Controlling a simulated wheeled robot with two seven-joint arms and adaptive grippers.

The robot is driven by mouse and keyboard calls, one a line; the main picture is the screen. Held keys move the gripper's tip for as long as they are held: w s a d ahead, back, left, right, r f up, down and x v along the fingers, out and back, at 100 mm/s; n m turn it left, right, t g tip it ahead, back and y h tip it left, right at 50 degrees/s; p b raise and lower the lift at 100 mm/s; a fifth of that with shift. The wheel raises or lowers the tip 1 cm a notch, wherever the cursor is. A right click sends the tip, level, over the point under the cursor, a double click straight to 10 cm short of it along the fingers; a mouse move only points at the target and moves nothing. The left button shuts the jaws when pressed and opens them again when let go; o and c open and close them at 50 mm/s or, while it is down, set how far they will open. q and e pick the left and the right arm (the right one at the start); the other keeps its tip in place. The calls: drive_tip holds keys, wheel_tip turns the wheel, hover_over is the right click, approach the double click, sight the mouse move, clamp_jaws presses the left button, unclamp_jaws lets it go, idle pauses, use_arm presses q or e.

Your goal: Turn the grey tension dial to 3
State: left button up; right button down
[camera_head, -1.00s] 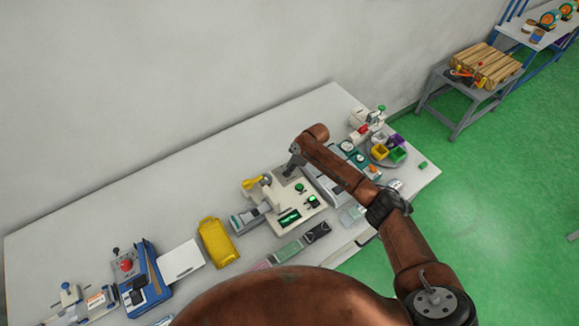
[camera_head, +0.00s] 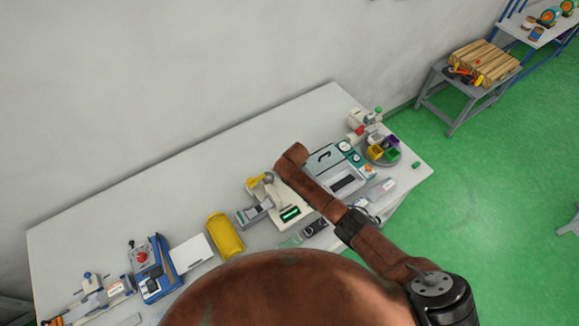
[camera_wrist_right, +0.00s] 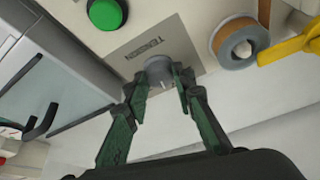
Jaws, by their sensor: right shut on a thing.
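The grey tension dial (camera_wrist_right: 158,66) is on a cream machine panel, beside the printed word TENSION, in the right wrist view. My right gripper (camera_wrist_right: 159,84) has its green fingers on either side of the dial, shut on it. A white pointer line shows on the dial, but no scale numbers are readable. In the head view my right arm hides the dial and the gripper; the cream machine (camera_head: 268,190) shows beside the arm. My left gripper is in neither view.
A green button (camera_wrist_right: 107,13) and a tape-like roll (camera_wrist_right: 240,43) with a yellow lever (camera_wrist_right: 290,45) flank the dial.

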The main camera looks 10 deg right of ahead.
drive_tip(key=shift+s+a+f+m+h, duration=0.1)
drive_tip(key=shift+a+m+h, duration=0.15)
drive_tip(key=shift+m, duration=0.65)
drive_tip(key=shift+m+h, duration=0.45)
drive_tip(key=shift+m, duration=0.45)
drive_tip(key=shift+a+m+g+h+b, duration=0.15)
drive_tip(key=shift+m+h+b, duration=0.2)
drive_tip(key=shift+m+b, duration=0.5)
drive_tip(key=shift+m+g+h+b, duration=0.15)
drive_tip(key=shift+m+h+b, duration=0.3)
drive_tip(key=shift+m, duration=0.7)
drive_tip(key=c, duration=1.7)
unclamp_jaws()
drive_tip(key=shift+o, duration=0.4)
